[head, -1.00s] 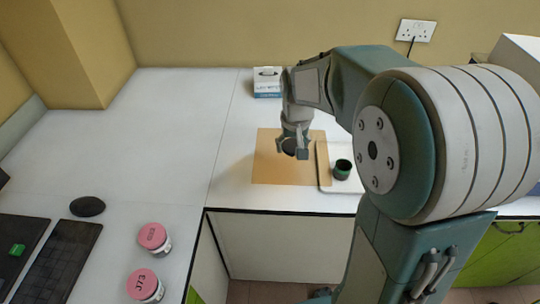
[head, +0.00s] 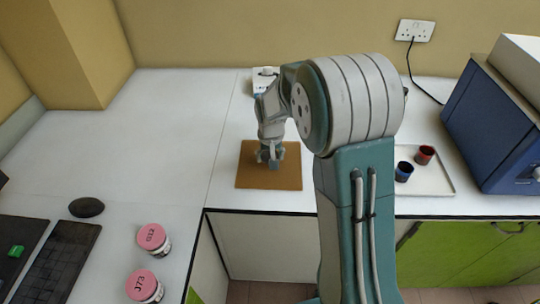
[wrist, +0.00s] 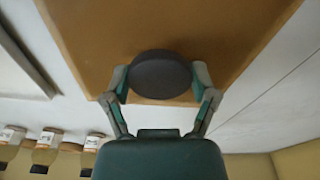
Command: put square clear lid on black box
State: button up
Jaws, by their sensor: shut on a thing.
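My gripper (head: 268,157) is low over the brown mat (head: 251,177) in the head view. In the wrist view my gripper (wrist: 160,85) has both fingertips on the sides of a dark grey round piece (wrist: 160,76). In the head view this piece (head: 275,164) is a small dark shape under the fingers. I cannot tell whether it touches the mat. I cannot make out a square clear lid or a black box in either view.
A white tray (head: 432,182) with a blue-rimmed cup (head: 403,171) and a red-rimmed cup (head: 425,155) is partly hidden by my arm. A blue machine (head: 492,125) stands right. Pink-lidded jars (head: 152,237), a mouse (head: 87,207) and a keyboard (head: 62,262) are left.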

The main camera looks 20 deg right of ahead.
jog(key=o, duration=1.2)
